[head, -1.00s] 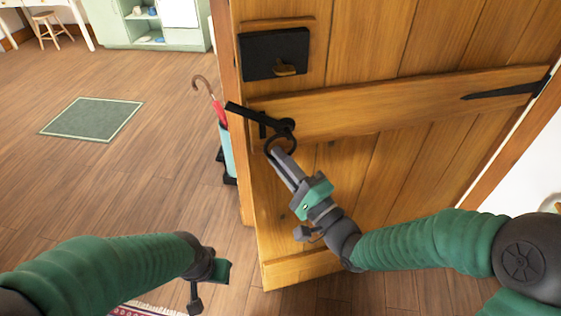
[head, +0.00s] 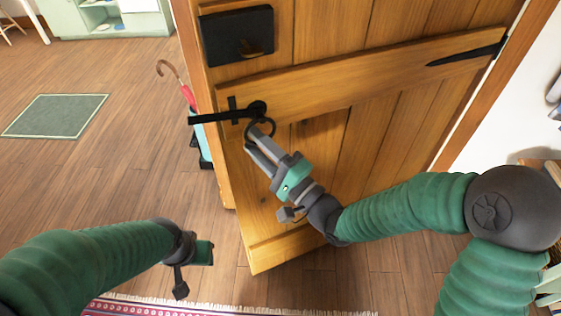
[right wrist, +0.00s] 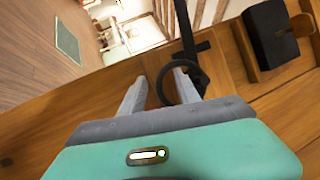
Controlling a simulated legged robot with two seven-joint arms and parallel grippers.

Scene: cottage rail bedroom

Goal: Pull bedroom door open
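The wooden bedroom door (head: 375,165) stands ajar, its free edge at the left and its hinge side at the right. A black latch bar (head: 215,117) with a ring handle (head: 260,129) sits near the free edge. My right gripper (head: 255,146) is at the ring. In the right wrist view its two fingers (right wrist: 158,92) are spread apart, and the right finger appears to pass through the ring (right wrist: 183,82). My left gripper (head: 190,268) hangs away from the door at lower left; its fingers are not clear.
A black lock box (head: 237,35) is above the latch. Beyond the free edge are an umbrella (head: 174,78) in a stand, a green mat (head: 55,115) and a pale cabinet (head: 112,20). A red fringed rug (head: 190,307) lies at the bottom. Shelves stand at right.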

